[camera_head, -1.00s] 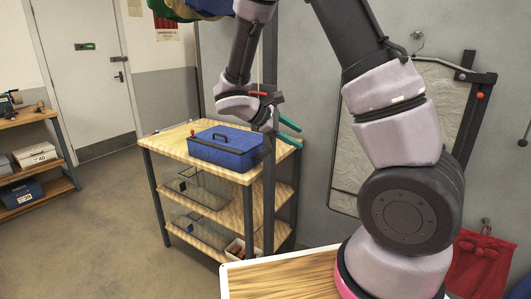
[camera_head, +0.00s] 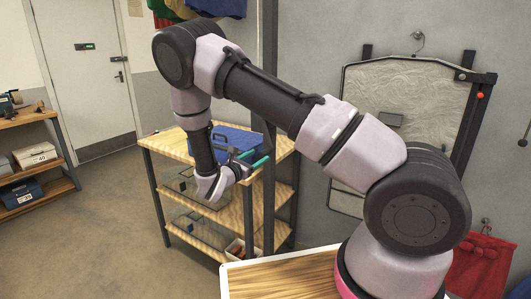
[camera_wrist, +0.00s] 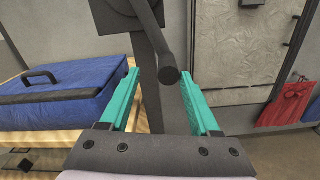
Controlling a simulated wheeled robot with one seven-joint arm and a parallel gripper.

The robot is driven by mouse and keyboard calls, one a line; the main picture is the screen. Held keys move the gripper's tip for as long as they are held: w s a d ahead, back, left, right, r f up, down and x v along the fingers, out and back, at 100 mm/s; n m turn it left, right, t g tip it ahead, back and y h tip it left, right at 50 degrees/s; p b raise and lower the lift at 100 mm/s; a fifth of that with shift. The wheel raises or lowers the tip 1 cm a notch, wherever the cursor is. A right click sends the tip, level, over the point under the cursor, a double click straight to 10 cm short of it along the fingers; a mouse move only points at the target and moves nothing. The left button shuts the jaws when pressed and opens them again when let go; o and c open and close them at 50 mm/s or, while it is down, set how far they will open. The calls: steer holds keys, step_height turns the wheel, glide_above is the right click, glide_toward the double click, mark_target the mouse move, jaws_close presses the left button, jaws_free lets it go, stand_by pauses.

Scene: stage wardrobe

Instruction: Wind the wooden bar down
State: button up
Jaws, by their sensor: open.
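My gripper (camera_head: 253,158) is low beside the dark upright post (camera_head: 268,200), in front of the shelf unit. In the wrist view its two teal fingers (camera_wrist: 160,75) are apart with nothing clamped between them. A dark crank arm (camera_wrist: 160,30) hangs from a dark housing (camera_wrist: 120,14) on the post. Its rounded lower end (camera_wrist: 168,75) appears between the fingertips; I cannot tell whether it touches them. The wooden bar is not clearly visible. Coloured garments (camera_head: 190,10) hang at the top edge of the head view.
A blue toolbox (camera_head: 240,138) stands on the shelf unit (camera_head: 172,143) behind my gripper; it is at left in the wrist view (camera_wrist: 60,105). A framed panel (camera_head: 440,90) and red cloth bag (camera_head: 480,262) hang on the right wall. Open floor lies left.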

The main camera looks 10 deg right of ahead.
mark_target(266, 151)
steer(key=x, duration=0.6)
